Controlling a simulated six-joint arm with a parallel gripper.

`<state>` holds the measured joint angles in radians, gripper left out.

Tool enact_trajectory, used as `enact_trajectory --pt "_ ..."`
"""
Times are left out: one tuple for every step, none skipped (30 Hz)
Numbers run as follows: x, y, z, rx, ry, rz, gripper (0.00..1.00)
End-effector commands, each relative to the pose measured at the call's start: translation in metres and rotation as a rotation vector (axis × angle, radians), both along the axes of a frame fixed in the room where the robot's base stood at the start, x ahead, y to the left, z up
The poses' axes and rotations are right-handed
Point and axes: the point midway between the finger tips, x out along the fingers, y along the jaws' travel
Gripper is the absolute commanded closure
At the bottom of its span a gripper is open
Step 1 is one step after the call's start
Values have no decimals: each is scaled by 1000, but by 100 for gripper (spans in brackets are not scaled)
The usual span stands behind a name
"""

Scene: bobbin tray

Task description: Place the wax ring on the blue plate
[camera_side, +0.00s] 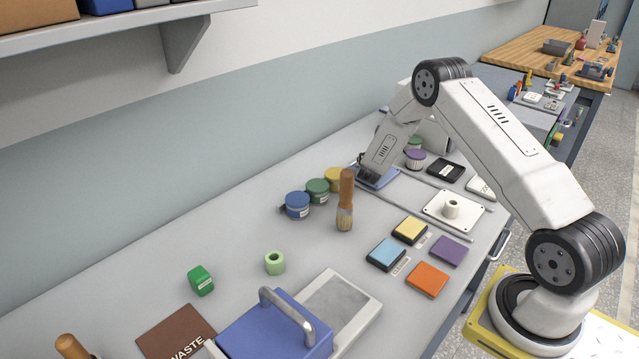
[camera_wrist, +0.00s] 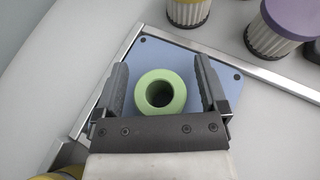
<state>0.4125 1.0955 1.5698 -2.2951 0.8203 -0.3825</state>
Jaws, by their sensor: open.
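A light green ring (camera_wrist: 143,94) stands upright between my fingers in the wrist view, its hole facing up. The blue plate (camera_wrist: 175,54) lies beneath it, with dark holes near its corners. I see a gap between the ring and each finger. My gripper (camera_wrist: 162,88) is open, with one finger on each side of the ring. In the side view, my gripper (camera_side: 371,176) is low over the blue plate (camera_side: 384,183) and hides the ring there. A similar pale green ring (camera_side: 275,262) stands apart on the bench.
A white plate (camera_side: 472,213) with a white ring (camera_side: 451,209) lies right of the blue plate. Lidded jars (camera_side: 297,205) and a brush (camera_side: 345,200) stand to the left. A purple-lidded jar (camera_wrist: 288,22) is close behind. Coloured pads (camera_side: 428,279) lie in front.

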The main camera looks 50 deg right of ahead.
Motion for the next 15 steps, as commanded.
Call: enact_trajectory --pt "0 0 0 0 0 0 8" --pt "0 0 1 0 0 0 8" --pt "0 0 1 0 0 0 8" --pt "0 0 2 -1 -1 0 8" --pt "0 0 3 0 -1 0 8" --pt "0 0 4 -1 -1 0 8" --pt "0 2 4 0 0 1 8" --pt "-1 3 5 0 0 1 8" --pt "-2 5 5 0 0 1 8" --pt "-3 6 6 0 0 1 8" --pt "-4 8 7 0 0 1 8" --pt "-5 11 8 0 0 1 8" --pt "-6 13 9 1 0 1 8" --pt "-8 15 11 0 -1 2 8" --pt "-10 18 12 1 0 1 8"
